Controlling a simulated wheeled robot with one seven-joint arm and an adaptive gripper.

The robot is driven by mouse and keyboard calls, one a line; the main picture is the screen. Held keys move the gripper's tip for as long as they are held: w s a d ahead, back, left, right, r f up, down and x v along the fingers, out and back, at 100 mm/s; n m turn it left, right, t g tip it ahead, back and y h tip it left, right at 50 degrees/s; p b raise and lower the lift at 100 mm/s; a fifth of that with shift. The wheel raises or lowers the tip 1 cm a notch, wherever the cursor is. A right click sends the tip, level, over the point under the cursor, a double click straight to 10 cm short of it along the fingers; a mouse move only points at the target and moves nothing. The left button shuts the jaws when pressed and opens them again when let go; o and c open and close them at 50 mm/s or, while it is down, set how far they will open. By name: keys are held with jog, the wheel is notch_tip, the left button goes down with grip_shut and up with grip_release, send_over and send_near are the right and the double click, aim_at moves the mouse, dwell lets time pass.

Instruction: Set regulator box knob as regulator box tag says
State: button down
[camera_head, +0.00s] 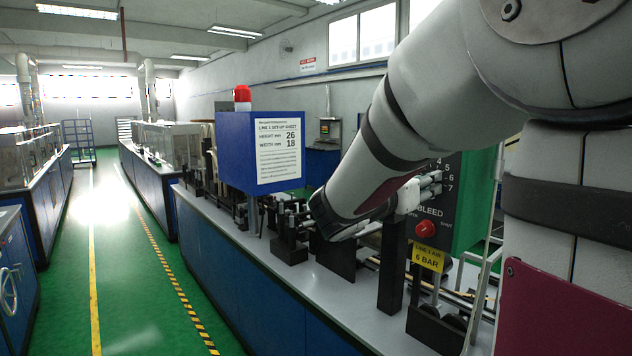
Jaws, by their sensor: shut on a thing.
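The regulator box (468,195) stands on the bench at the right, with a dark front and a green side. Scale numbers including 5, 6 and 7 show on its front beside my gripper. The yellow tag (427,258) below reads "LINE 1 AIR 6 BAR". My gripper (432,184) is at the scale, its fingers shut on the regulator box knob. The knob itself is hidden by the fingers and my arm, so its pointer setting cannot be read. A separate red knob (425,229) sits under the word "BLEED", just below my gripper and apart from it.
A blue box (232,135) with a set-up sheet (278,150) and a red lamp (242,97) stands left of my arm. Dark machine parts (290,245) line the grey bench (300,275). The green aisle floor (130,250) at left is clear.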

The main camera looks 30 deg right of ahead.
jog(key=shift+w+f+n+g+b, duration=0.1)
jog(key=shift+n+g+b, duration=0.45)
jog(key=shift+n+b, duration=9.05)
jog(key=shift+w+n+g+b, duration=0.1)
jog(key=shift+n+g+b, duration=0.45)
jog(key=shift+n+b, duration=9.05)
jog(key=m+b, duration=0.2)
jog(key=m, duration=0.1)
jog(key=shift+b, duration=0.4)
jog(key=c, duration=1.3)
grip_release()
